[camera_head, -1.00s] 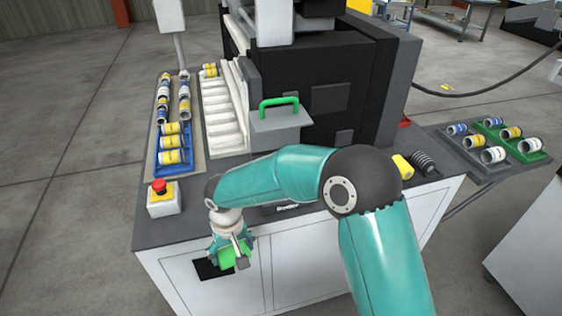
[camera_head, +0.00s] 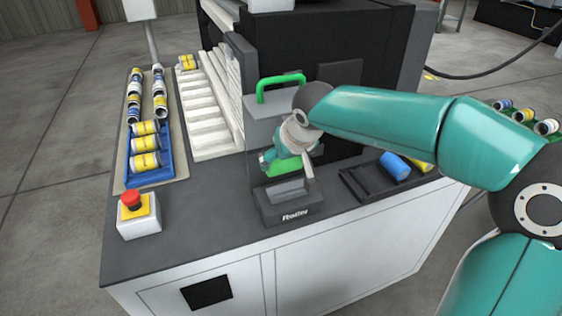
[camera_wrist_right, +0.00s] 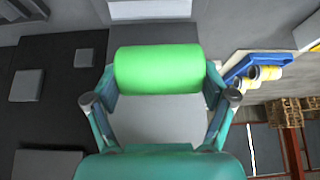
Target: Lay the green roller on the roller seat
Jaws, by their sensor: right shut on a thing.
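The green roller (camera_head: 288,168) is held in my right gripper (camera_head: 287,160), partly hidden by the fingers. In the right wrist view the green roller (camera_wrist_right: 158,69) lies crosswise between the two fingers of my right gripper (camera_wrist_right: 160,84), which are shut on its ends. The roller seat (camera_head: 292,210), a dark grey block with a "Roller" label, stands at the front of the machine top. The roller shows just above and behind the seat's upper part; whether they touch is unclear. My left gripper is not in view.
A blue roller (camera_head: 395,166) and a yellow roller (camera_head: 421,164) lie in a dark rack (camera_head: 369,186) to the right. A grey block with a green handle (camera_head: 281,82) stands close behind my gripper. A red emergency button (camera_head: 131,199) is at the left front.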

